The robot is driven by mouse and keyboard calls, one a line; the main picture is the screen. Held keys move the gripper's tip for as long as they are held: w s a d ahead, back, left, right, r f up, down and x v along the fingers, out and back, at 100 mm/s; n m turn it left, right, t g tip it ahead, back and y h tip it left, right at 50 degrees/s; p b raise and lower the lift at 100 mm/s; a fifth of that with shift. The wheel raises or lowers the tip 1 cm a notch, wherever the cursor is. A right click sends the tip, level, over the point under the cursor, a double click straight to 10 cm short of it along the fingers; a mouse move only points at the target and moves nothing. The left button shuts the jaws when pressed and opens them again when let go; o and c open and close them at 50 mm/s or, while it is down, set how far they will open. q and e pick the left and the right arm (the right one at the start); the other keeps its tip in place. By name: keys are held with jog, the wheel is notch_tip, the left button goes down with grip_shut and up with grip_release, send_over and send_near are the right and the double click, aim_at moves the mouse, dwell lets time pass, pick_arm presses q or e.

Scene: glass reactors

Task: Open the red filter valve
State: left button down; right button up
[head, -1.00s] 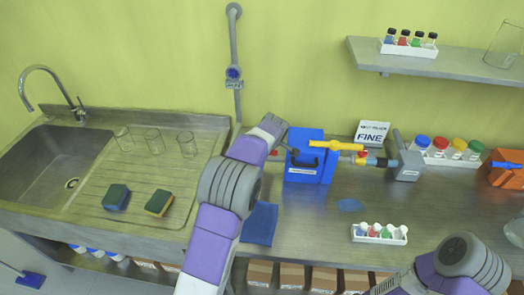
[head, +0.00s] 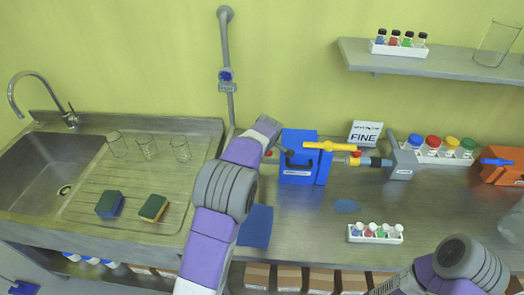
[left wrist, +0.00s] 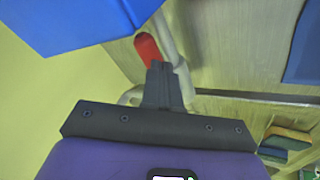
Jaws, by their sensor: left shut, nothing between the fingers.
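The red filter valve handle (left wrist: 147,49) shows in the left wrist view, beside a grey pipe and close to my fingertips. In the head view a small red part (head: 267,154) peeks out just left of the blue box (head: 300,178), mostly hidden by my arm. My left gripper (head: 281,147) is at the box's upper left side. In the left wrist view its fingers (left wrist: 160,70) are shut and empty, with the tips right at the handle's lower end. I cannot tell whether they touch it. My right arm is at the lower right, its gripper out of view.
The blue box has a yellow handle (head: 331,146) and a FINE sign (head: 365,133) behind it. A white vial rack (head: 375,240) stands in front to the right. A blue cloth (head: 256,226) lies below the box. The sink (head: 45,170) and two sponges are left.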

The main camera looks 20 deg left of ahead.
pick_arm(q)
jog(key=d+v, duration=0.1)
jog(key=v, duration=1.1)
jog(key=shift+s+d, duration=0.25)
jog(key=shift+d, duration=0.15)
